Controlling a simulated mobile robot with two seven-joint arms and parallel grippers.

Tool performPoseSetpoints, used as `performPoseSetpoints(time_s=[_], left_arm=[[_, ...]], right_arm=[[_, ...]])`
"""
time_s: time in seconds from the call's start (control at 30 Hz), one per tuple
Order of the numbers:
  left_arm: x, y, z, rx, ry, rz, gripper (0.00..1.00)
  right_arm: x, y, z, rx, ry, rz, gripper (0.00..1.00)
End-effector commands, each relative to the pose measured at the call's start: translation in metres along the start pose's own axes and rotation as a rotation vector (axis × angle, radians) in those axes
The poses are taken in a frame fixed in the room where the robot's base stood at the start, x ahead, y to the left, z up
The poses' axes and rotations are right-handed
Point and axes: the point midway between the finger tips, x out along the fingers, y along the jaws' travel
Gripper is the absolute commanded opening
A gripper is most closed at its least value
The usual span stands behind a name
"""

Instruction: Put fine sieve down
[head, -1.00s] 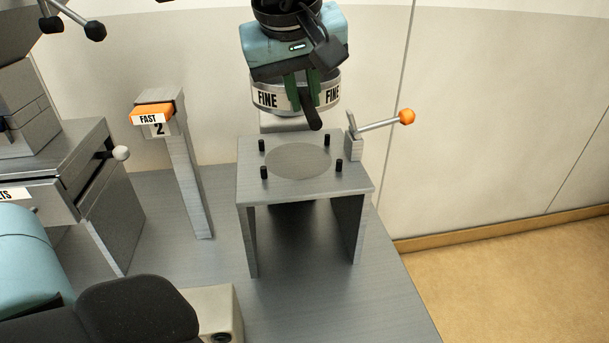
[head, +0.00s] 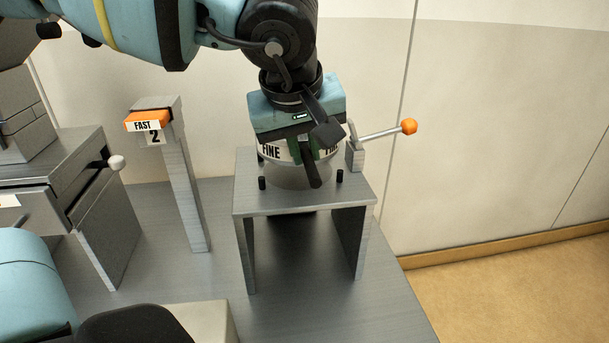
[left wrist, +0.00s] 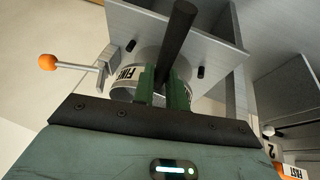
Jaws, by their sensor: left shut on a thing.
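The fine sieve (head: 272,152) is a pale round ring with a white FINE label and a dark handle (head: 313,170). My left gripper (head: 303,152) is shut on the handle from above. The sieve is low over the small grey stand (head: 245,198), between its short black pegs (head: 262,183). I cannot tell whether its underside touches the top. In the left wrist view the sieve (left wrist: 125,78) is partly hidden behind the green fingers (left wrist: 165,90), and the handle (left wrist: 178,40) extends past them. My right gripper is not in view.
A lever with an orange knob (head: 409,126) stands at the stand's right rear corner. A post with an orange FAST 2 tag (head: 148,122) is to the left. A grey drawer unit (head: 95,195) is at far left. The bench (head: 300,300) under the stand is clear.

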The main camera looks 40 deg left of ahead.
Motion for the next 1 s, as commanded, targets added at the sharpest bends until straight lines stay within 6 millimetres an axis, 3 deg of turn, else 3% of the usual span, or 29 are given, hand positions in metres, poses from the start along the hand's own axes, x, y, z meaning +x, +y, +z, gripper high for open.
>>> performPoseSetpoints(time_s=[0.3,0.6,0.63,0.8,1.0], left_arm=[[0.039,-0.009,0.016,0.002,-0.001,-0.001,0.0],[0.044,-0.009,0.018,0.0,0.0,0.001,0.0],[0.044,-0.01,0.019,0.0,-0.002,-0.001,0.15],[0.044,-0.01,0.019,0.0,-0.002,-0.001,0.36],[0.044,-0.01,0.019,0.0,-0.002,-0.001,0.36]], right_arm=[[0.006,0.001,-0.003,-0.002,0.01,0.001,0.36],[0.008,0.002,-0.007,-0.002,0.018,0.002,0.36],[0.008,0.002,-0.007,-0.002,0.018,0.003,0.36],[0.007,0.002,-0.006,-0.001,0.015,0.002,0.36],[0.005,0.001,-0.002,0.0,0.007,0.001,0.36]])
